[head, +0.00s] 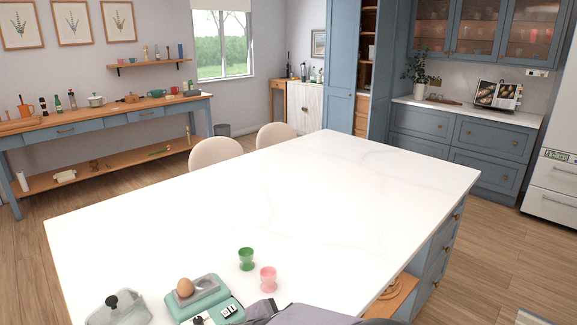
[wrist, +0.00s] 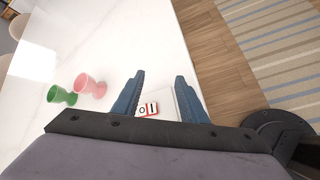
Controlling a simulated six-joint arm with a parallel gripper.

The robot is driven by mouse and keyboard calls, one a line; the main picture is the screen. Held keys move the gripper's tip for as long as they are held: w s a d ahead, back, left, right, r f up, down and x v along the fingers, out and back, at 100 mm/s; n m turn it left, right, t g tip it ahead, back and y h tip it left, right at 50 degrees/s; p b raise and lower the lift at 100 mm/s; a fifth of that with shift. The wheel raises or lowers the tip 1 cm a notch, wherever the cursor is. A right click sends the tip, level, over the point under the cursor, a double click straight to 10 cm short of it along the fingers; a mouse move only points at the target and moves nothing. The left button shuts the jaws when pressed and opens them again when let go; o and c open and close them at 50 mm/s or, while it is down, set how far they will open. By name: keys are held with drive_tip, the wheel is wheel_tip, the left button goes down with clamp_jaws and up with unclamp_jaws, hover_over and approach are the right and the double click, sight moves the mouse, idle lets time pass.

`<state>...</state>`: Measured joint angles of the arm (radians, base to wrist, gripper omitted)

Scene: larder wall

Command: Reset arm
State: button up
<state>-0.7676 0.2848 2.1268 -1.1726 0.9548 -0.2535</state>
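My gripper (wrist: 160,90) shows in the wrist view with its two blue fingers spread apart, and I see nothing held between them. Part of my grey arm shows at the bottom of the head view, but the fingers cannot be made out there. A green egg cup (head: 246,258) and a pink egg cup (head: 268,278) stand upright on the white island top (head: 270,190). In the wrist view the green cup (wrist: 60,94) and pink cup (wrist: 90,85) are left of the fingers. A brown egg (head: 185,287) rests on a green kitchen scale (head: 205,299).
A lidded dish (head: 121,307) with a dark knob stands left of the scale. A small red-and-white marked item (wrist: 149,109) shows beyond the fingers; I cannot tell what it is. The middle and far island top is clear. Two pale chairs (head: 214,152) stand at its far-left side.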

drive_tip(key=s+d+f+m+g+p, duration=0.2)
drive_tip(key=s+d+m+g, duration=0.4)
drive_tip(key=s+d+m, duration=0.45)
drive_tip(key=s+d+m+g+y+p, duration=0.1)
drive_tip(key=s+d+m+g+y, duration=0.1)
drive_tip(key=s+m+y, duration=0.3)
drive_tip(key=s+m, duration=0.3)
drive_tip(key=m, duration=0.2)
drive_tip(key=shift+d+f+m+y+p, duration=0.25)
drive_tip(key=shift+m+y+p, duration=0.05)
drive_tip(key=shift+m+y, duration=0.1)
